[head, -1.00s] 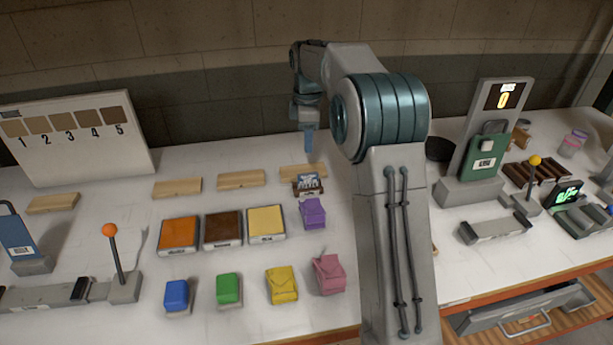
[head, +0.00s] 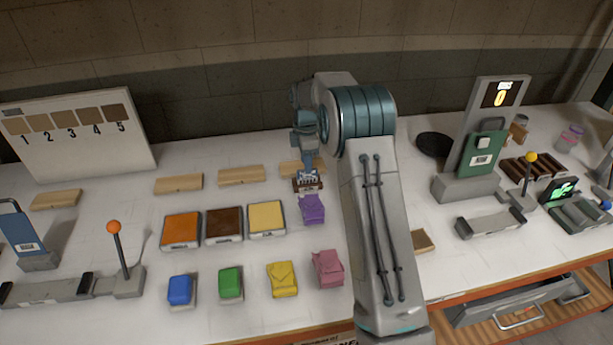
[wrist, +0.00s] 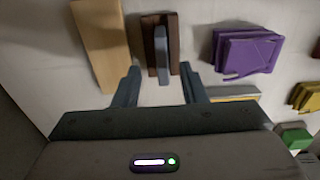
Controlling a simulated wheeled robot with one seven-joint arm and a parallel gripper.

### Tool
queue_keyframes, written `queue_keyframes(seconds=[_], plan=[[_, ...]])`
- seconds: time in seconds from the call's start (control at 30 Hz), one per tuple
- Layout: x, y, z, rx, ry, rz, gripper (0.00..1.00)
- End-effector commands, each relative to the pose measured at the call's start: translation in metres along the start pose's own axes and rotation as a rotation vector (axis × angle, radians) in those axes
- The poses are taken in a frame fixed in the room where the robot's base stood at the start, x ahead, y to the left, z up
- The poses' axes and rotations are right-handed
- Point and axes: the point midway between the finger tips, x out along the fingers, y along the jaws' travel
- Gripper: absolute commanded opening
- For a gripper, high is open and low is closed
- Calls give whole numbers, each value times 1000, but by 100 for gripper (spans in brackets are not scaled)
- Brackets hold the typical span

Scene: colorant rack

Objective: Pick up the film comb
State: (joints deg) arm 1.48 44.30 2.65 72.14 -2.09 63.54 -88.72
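What looks like the film comb (head: 308,177) is a small toothed, pale blue-grey piece at a dark brown block near the back middle of the table. In the wrist view the grey upright piece (wrist: 161,50) stands at the brown block (wrist: 173,45), seen from above. My gripper (head: 307,163) is directly over it, pointing down. In the wrist view my gripper (wrist: 160,69) is open, its two fingers apart with the comb ahead between them. I see no contact with the fingers. The fingertips are partly hard to make out in the head view.
A tan wooden bar (wrist: 100,45) lies close beside the brown block. A purple pouch (head: 314,209) is just in front. Orange (head: 181,231), brown (head: 224,226) and yellow (head: 266,218) trays sit front-left.

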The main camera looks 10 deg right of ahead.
Motion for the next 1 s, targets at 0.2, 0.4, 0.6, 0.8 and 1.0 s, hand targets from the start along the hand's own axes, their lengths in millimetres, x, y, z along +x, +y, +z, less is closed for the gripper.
queue_keyframes(seconds=[0.2,0.4,0.6,0.8,1.0], plan=[[32,-4,2,1,1,-6,38],[44,-3,2,2,0,-1,38],[44,-3,2,1,0,-1,27],[44,-3,2,1,0,-1,0],[43,-3,2,1,0,-1,0]])
